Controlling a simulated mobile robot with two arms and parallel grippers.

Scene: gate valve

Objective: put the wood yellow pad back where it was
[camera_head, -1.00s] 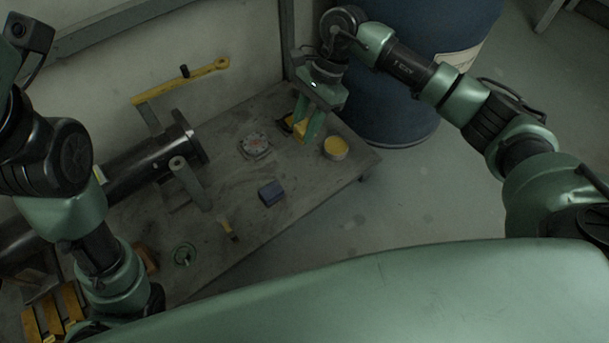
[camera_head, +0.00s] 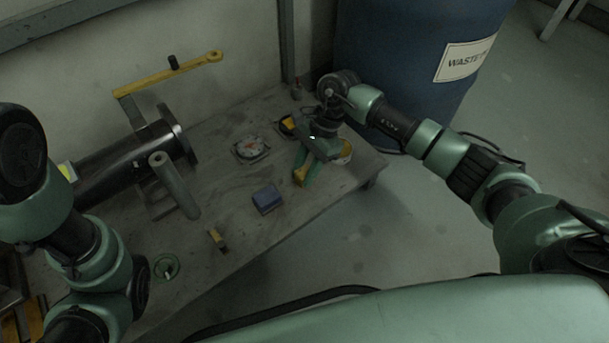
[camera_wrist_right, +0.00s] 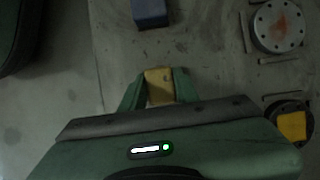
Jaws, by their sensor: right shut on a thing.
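My right gripper (camera_head: 302,172) is shut on a yellow wooden pad (camera_head: 300,178), held low near the right part of the workbench. In the right wrist view the pad (camera_wrist_right: 159,85) sits between the two green fingers (camera_wrist_right: 157,88). I cannot tell whether it touches the bench. The blue block (camera_head: 267,199) lies nearby on the bench, in front and to the left of the gripper. My left arm shows at the left edge, but its gripper is not visible.
A blue drum (camera_head: 400,60) stands behind.

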